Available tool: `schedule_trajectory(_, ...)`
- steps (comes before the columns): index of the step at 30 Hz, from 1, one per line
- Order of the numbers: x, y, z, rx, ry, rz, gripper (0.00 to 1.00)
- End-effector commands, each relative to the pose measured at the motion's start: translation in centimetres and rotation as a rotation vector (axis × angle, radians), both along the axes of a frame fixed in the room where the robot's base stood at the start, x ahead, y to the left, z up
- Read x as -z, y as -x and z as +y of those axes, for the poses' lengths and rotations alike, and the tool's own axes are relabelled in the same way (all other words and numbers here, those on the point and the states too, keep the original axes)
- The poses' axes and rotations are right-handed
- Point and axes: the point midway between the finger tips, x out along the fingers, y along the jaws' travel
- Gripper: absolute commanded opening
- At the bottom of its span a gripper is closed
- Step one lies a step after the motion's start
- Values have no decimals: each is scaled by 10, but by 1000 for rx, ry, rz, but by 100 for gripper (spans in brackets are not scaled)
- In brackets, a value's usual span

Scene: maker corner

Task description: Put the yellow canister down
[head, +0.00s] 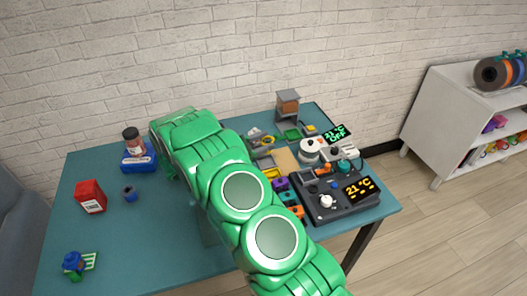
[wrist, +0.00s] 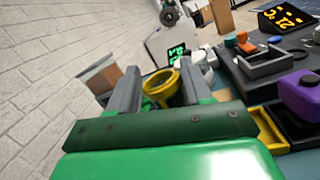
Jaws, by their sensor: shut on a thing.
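My gripper (wrist: 168,76) shows in the wrist view with its two grey fingers on either side of a yellow canister (wrist: 160,88). It is shut on the canister, whose round rim faces partly toward the camera. The green palm hides the canister's lower part, and I cannot tell whether it touches the table. In the head view my green arm reaches over the blue-green table (head: 60,225) and hides most of my gripper. A small yellow shape shows just past the arm there, too small to tell for sure.
A dark console (head: 335,205) with a lit display stands at the table's right, among several small parts. A brown-and-grey device (head: 288,105) stands at the back edge. The front left middle is clear.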

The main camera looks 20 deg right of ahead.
Motion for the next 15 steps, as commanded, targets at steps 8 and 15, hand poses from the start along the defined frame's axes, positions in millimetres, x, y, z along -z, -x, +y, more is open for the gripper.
schedule_trajectory(8,17,0,0,0,1,2,17)
schedule_trajectory(15,41,1,-1,0,0,2,17)
